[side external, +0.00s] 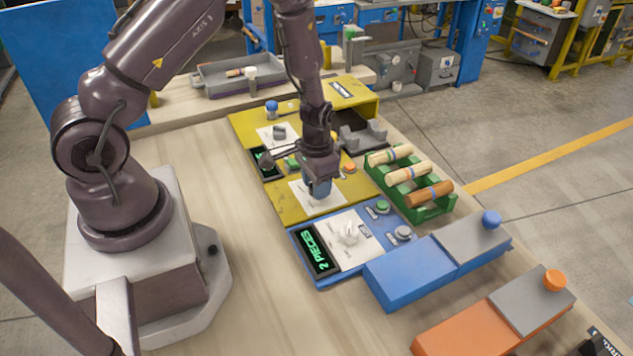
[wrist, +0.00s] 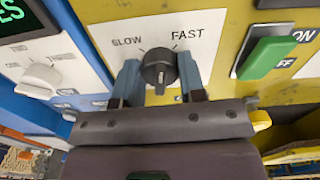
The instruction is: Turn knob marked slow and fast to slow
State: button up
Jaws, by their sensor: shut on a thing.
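The black knob (wrist: 159,68) sits on a white plate marked SLOW at upper left and FAST at upper right, in the wrist view. A small tick runs toward each word. The knob's grip bar looks roughly upright; I cannot tell clearly which word it points to. My gripper (wrist: 160,80) has one blue-grey finger on each side of the knob and is shut on it. In the side view my gripper (side external: 319,190) points down over the white plate (side external: 307,207) on the yellow panel (side external: 285,208), hiding the knob.
A blue panel (side external: 297,233) with a white knob (side external: 348,233) and a green display reading 2 PIECES adjoins the yellow one. A green rocker switch (wrist: 265,58) is right of the knob. A green rack (side external: 414,212) holds turned wood pieces.

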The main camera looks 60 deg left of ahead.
jog(key=n, duration=0.5)
jog(key=shift+n, duration=0.3)
jog(key=n, duration=0.4)
jog(key=shift+n, duration=0.7)
jog(key=o, duration=0.9)
notch_tip(320, 180, up, 13)
jog(key=shift+r, duration=0.1)
